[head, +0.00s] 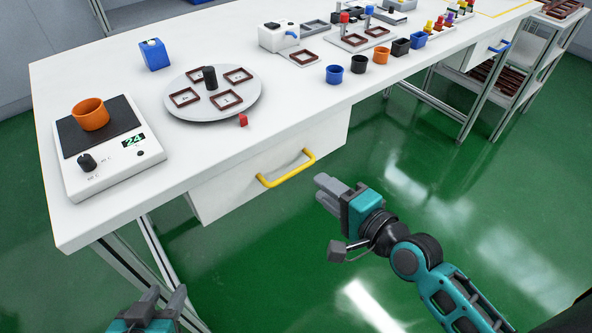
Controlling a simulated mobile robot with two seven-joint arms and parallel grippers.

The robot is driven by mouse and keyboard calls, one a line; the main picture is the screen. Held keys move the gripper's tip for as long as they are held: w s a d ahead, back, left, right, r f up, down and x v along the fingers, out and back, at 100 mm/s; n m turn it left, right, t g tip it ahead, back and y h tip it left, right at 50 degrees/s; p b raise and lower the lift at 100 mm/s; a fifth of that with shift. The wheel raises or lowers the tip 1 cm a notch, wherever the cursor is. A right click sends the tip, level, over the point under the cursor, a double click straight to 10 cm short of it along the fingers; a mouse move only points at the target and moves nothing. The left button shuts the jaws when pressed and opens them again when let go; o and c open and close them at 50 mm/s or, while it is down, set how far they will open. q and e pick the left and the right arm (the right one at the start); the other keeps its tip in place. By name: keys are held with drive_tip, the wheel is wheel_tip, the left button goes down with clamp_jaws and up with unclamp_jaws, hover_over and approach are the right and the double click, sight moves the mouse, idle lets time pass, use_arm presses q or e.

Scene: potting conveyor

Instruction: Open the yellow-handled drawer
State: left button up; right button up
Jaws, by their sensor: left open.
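The yellow handle (287,171) sits on the white drawer (235,190) under the front edge of the workbench. The drawer looks closed. My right gripper (322,194) is just right of and below the handle in the picture, apart from it, with its fingers pointing left toward the bench. Whether its fingers are spread is unclear. My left gripper (160,301) is at the bottom left, below the bench edge, open with its two fingers apart and nothing between them.
The white workbench (190,150) bears a scale (150,155) with an orange pot (90,114), a round turntable (190,111), a blue box (155,54) and several coloured pots. A blue-handled drawer (490,50) is further right. Green floor before the bench is clear.

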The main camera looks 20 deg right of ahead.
sight(299, 171)
drive_tip(key=b+x, duration=0.1)
drive_tip(key=x, duration=0.8)
drive_tip(key=shift+w+a, duration=0.1)
drive_tip(key=shift+w, duration=0.05)
clamp_jaws()
